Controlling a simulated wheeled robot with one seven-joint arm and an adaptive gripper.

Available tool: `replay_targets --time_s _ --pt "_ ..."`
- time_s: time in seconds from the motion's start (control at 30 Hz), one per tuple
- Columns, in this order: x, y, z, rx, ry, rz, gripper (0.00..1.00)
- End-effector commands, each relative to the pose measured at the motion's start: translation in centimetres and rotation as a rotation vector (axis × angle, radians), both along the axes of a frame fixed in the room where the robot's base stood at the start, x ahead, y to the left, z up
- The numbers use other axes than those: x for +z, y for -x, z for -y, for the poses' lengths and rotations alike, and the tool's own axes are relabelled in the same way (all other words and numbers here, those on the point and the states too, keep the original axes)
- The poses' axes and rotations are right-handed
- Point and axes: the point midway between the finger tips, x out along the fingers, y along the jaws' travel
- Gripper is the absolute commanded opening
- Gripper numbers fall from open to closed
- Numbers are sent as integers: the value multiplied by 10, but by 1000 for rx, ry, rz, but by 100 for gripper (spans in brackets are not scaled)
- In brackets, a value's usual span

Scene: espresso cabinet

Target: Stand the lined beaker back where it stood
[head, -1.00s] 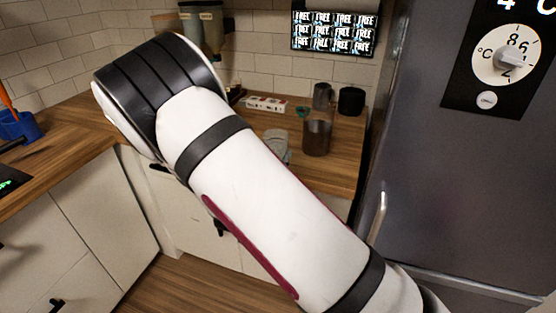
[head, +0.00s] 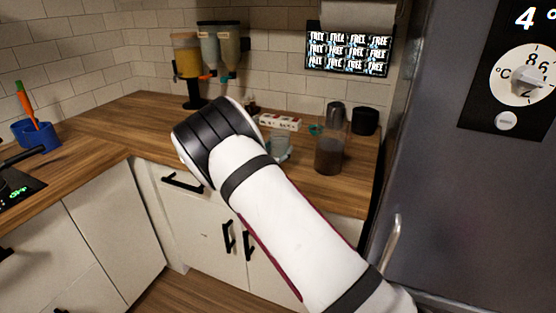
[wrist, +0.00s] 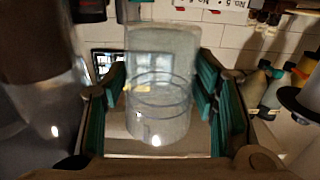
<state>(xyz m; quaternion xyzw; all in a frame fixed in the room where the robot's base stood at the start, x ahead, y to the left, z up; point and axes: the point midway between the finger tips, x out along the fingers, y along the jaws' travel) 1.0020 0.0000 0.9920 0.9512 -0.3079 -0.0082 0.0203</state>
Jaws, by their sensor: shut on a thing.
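The lined beaker (wrist: 158,118) is a clear glass with dark ring lines. In the wrist view it stands between the teal-padded fingers of my gripper (wrist: 160,90), which is shut on it. In the head view, a clear glass that looks like this beaker (head: 280,150) shows just right of my arm's black joint, over the back counter. My gripper is hidden behind my arm there. I cannot tell whether the beaker's base touches the counter.
A small white box (head: 280,122) lies behind. Dispensers (head: 218,50) stand at the back. The fridge (head: 450,190) bounds the right side.

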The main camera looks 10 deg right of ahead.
Motion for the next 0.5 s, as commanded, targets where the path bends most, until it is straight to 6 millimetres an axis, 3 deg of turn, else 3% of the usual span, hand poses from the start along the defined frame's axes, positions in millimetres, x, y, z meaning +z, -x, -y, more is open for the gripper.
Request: replay_targets --time_s 0.2,0.5 --pt "-31 1 0 -1 2 -1 26" --pt "-35 1 0 -1 1 1 26"
